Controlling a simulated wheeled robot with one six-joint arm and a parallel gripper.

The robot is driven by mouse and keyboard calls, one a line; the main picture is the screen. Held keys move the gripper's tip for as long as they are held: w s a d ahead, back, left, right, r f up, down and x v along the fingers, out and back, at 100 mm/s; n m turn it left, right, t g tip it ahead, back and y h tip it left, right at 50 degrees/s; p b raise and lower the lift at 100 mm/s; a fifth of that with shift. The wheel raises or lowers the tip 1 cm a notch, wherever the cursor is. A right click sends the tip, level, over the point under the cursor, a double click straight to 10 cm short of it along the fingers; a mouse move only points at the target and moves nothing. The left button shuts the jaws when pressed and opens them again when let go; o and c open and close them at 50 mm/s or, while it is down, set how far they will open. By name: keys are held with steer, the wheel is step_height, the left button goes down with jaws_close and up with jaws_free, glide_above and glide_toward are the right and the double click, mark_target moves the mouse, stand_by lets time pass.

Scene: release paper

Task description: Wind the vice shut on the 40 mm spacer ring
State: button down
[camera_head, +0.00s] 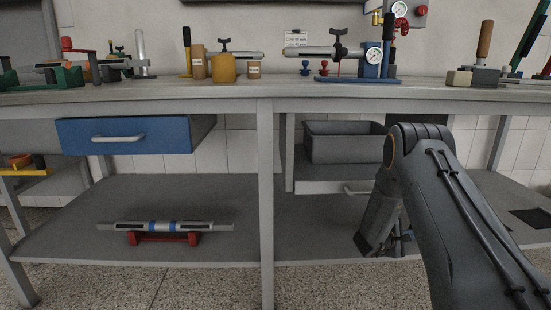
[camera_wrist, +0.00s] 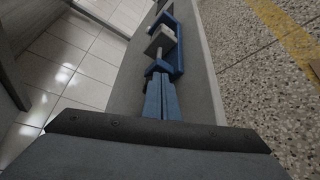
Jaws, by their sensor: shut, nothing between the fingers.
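My gripper (camera_wrist: 161,80) points along a grey surface in the wrist view, with its two blue fingers shut together and nothing between them. Just beyond the fingertips is a blue frame (camera_wrist: 178,50) with a pale screw and a grey block (camera_wrist: 160,41); it looks like a small vice. I cannot tell whether the fingertips touch it. No spacer ring can be made out in either view. In the head view my arm bends down toward the lower shelf at right, and the gripper is largely hidden there.
The bench top (camera_head: 150,95) carries several tools and labelled containers. A blue drawer (camera_head: 125,135) stands out at left, and a grey bin (camera_head: 343,145) sits under the bench. On the lower shelf (camera_head: 60,240), a banded bar (camera_head: 195,227) rests on a red stand (camera_head: 163,239).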

steer(key=shift+f, duration=0.1)
steer(key=shift+s+f, duration=0.15)
steer(key=shift+f, duration=0.25)
steer(key=shift+s+p, duration=0.15)
steer(key=shift+p, duration=0.2)
steer(key=shift+s+a+r, duration=0.1)
steer(key=shift+s, duration=0.1)
steer(key=shift+s+a+p, duration=0.15)
steer(key=shift+a+p, duration=0.5)
steer(key=shift+a, duration=2.25)
